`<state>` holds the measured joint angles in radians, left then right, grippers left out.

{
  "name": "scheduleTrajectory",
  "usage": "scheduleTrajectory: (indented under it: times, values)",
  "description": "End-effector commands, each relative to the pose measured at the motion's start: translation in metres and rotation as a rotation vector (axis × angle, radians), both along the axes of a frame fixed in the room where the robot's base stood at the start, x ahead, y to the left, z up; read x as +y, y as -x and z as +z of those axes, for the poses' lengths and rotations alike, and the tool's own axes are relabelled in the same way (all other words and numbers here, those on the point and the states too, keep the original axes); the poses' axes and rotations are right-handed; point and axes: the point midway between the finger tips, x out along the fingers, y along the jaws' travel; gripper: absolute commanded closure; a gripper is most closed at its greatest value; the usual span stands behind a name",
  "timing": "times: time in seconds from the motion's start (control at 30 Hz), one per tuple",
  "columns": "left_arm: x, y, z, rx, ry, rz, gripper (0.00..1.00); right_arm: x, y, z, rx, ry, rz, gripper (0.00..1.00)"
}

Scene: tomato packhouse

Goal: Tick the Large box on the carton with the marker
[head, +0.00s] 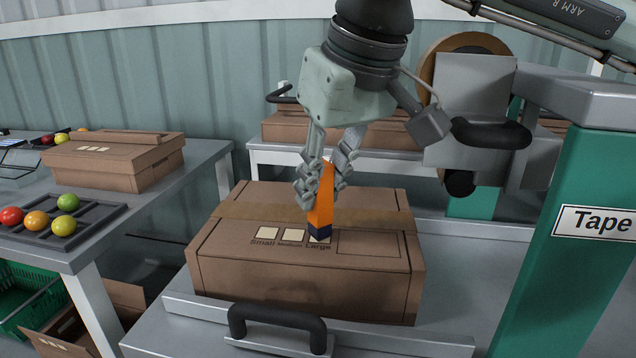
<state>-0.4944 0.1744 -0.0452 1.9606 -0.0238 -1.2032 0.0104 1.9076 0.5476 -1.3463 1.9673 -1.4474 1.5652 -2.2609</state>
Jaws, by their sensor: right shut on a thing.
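The carton (300,275) is a closed brown cardboard box on a grey bench. Its top carries three pale boxes labelled Small, Medium and Large, beside an outlined blank rectangle. My right gripper (326,178) comes down from above and is shut on the orange marker (321,208). The marker's dark lower end is over the Large box (316,240) and hides most of it. I cannot tell whether the tip touches the card, and no tick mark shows. My left gripper is not in view.
A green taping machine labelled Tape (575,240) stands close at the right. A black handle (277,318) is in front of the carton. At left, a table (110,230) holds another carton (115,160) and a tray of tomatoes (95,217). More cartons (290,128) stand behind.

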Motion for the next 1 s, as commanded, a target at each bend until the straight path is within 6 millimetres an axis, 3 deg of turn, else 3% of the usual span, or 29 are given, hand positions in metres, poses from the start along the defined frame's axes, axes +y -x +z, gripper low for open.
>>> scheduleTrajectory:
  times: [0.37, 1.0]
  values:
    - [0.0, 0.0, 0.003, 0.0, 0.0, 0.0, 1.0, -0.003, -0.003, 0.004, -0.001, 0.001, 0.0, 1.0]
    - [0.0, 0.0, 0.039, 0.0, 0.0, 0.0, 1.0, -0.003, -0.002, 0.055, 0.0, 0.0, 0.0, 1.0]
